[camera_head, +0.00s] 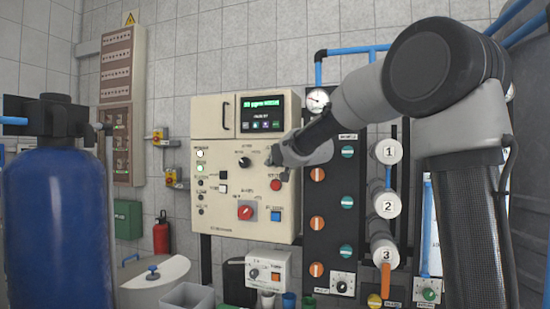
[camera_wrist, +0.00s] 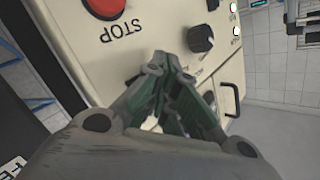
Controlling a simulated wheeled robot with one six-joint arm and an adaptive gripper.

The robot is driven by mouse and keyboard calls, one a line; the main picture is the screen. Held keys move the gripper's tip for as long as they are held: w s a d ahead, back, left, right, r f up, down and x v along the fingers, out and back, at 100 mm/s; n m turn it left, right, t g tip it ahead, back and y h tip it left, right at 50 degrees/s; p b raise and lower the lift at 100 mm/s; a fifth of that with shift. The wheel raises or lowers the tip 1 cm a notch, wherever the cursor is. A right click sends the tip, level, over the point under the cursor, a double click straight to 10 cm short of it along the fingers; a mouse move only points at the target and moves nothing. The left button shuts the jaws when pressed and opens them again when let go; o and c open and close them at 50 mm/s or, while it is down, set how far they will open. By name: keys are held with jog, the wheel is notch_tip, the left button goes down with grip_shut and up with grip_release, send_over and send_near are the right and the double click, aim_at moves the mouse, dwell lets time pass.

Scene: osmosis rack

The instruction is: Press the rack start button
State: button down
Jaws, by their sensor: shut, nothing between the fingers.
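The cream rack control box (camera_head: 215,215) is upright on the wall side, with a display (camera_head: 262,113) at its top right. My gripper (camera_head: 272,160) is shut and empty, its fingertips at the panel face just above a red button (camera_head: 276,185). In the wrist view my gripper (camera_wrist: 163,60) has its fingertips together near the panel; I cannot tell if they touch it. The red button (camera_wrist: 105,5) there has the upside-down label STOP. A black knob (camera_wrist: 201,38) is beside the fingers. No start button is readable; the panel behind my fingers is hidden.
A red rotary switch (camera_head: 245,212) and a blue button (camera_head: 276,215) are lower on the panel. Valves and white numbered housings (camera_head: 387,205) stand to the right. A blue tank (camera_head: 55,220) stands at left. A small white box (camera_head: 268,270) is below.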

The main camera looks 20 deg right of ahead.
jog(key=shift+s+a, duration=0.5)
jog(key=shift+s, duration=0.25)
jog(key=shift+s, duration=0.1)
jog(key=s+a, duration=0.1)
jog(key=s, duration=0.1)
jog(key=s+a, duration=0.1)
jog(key=s, duration=0.1)
jog(key=shift+a, duration=0.4)
dwell(0.6)
